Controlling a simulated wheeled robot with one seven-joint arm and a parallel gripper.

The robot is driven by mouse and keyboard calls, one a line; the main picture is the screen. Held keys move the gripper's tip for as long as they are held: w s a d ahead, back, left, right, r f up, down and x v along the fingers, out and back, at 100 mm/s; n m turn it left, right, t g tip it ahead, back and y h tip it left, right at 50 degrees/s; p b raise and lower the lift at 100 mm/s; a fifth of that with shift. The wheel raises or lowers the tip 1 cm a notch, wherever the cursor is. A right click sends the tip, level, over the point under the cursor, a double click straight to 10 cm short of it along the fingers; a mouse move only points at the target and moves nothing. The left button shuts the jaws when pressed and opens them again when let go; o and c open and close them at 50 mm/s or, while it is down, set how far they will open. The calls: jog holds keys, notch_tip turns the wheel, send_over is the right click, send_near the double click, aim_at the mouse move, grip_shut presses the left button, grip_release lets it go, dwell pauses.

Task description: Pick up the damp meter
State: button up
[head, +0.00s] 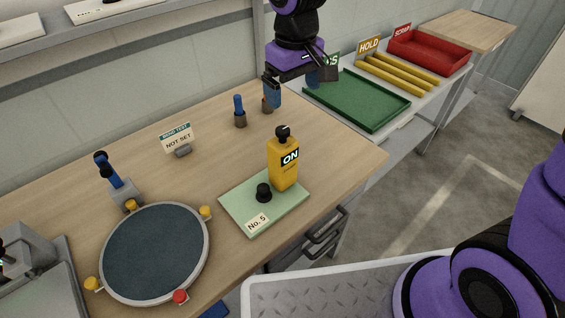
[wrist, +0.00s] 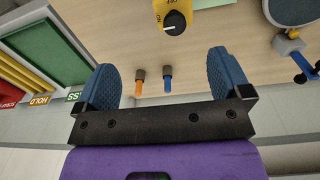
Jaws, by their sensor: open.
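The damp meter appears to be the yellow upright device (head: 284,165) with a black knob on top and a panel reading ON. It stands at the back right of a pale green pad (head: 235,213) labelled No. 5, beside a small black knob. In the wrist view its yellow body and black knob (wrist: 175,20) show at the top edge, cut off by the frame. My gripper (head: 298,86) is open and empty, above the bench's back right part, apart from the meter. Its two blue-padded fingers (wrist: 165,78) are spread wide in the wrist view.
A blue-handled tool (head: 239,111) and an orange-handled tool (wrist: 139,82) stand near the back edge. A NOT SET sign (head: 177,139), a round dark plate (head: 155,252) and a blue-handled clamp (head: 115,180) are left. A green tray (head: 357,99) and red tray (head: 430,53) lie right.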

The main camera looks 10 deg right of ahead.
aim_at(282, 129)
jog(key=shift+w+a+f, duration=0.15)
jog(key=shift+a+f, duration=0.8)
jog(key=shift+a, duration=0.15)
jog(key=shift+a+f, duration=0.15)
jog(key=shift+f, duration=0.2)
jog(key=shift+d+f, duration=0.2)
jog(key=shift+f, duration=5)
grip_shut()
jog(key=shift+r, duration=0.15)
